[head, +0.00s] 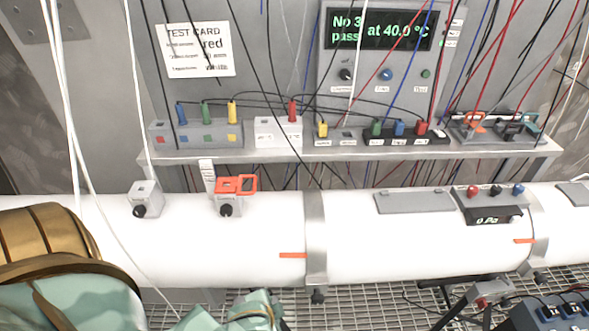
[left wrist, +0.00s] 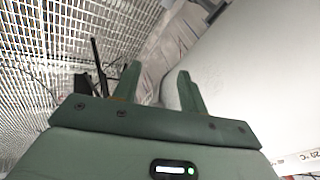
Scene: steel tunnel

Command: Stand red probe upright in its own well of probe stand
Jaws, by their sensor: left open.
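A grey probe stand (head: 195,134) sits at the left end of the shelf, with red, green, blue and yellow squares on its front. A blue probe (head: 181,112), a green probe (head: 206,112) and a yellow probe (head: 232,111) stand upright in it; none shows above the red square. A red probe (head: 292,110) stands upright in a pale labelled block (head: 278,132) to its right. My right gripper is not in view.
A large white pipe (head: 240,245) runs below the shelf (head: 340,154), carrying clamps and an orange-handled valve (head: 236,185). Many cables hang before the wall. A display (head: 380,30) reads "No 3 pass at 40.0 °C".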

